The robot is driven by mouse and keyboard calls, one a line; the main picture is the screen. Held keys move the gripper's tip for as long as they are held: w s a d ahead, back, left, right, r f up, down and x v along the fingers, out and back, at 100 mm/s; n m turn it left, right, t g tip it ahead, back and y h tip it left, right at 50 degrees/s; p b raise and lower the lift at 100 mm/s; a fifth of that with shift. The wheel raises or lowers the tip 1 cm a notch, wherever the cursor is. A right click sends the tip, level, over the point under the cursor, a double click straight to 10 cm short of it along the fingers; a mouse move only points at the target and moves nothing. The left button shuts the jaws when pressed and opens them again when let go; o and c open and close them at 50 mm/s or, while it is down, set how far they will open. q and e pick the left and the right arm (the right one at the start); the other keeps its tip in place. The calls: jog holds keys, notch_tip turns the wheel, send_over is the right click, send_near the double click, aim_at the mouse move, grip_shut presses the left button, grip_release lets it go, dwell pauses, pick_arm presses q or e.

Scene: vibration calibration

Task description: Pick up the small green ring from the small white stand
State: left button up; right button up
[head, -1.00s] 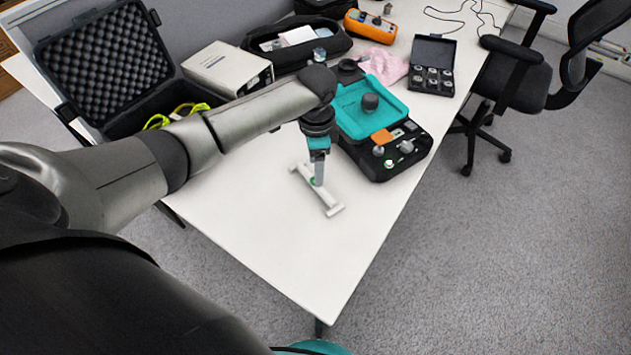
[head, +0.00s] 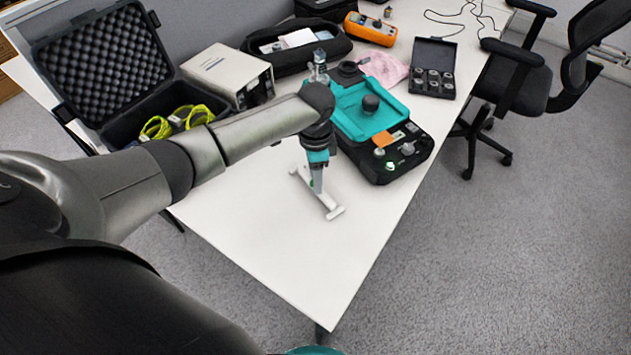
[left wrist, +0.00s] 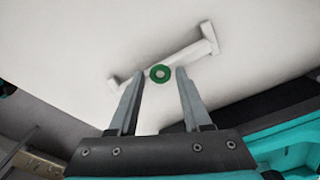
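The small green ring (left wrist: 160,73) lies on the small white stand (left wrist: 192,54), a low bar with crosspieces at its ends. In the left wrist view the ring is between my left gripper's (left wrist: 160,76) two fingertips, with a gap on each side. The fingers are apart and hold nothing. In the head view my left gripper (head: 316,186) points down over the stand (head: 331,208), and it mostly hides the ring. I cannot tell the exact height of the fingertips over the stand. My right gripper is not in view.
A black and teal device (head: 352,125) with knobs stands close behind the gripper. A white box (head: 225,75) and an open foam-lined case (head: 100,60) with yellow-green goggles are at the back left. The front of the white table (head: 290,250) is clear.

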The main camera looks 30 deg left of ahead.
pick_arm(q)
grip_shut()
dwell(0.5)
notch_tip(320, 180, up, 24)
jog(key=p, duration=1.1)
jog(key=shift+p, duration=0.35)
jog(key=shift+d+r, duration=0.15)
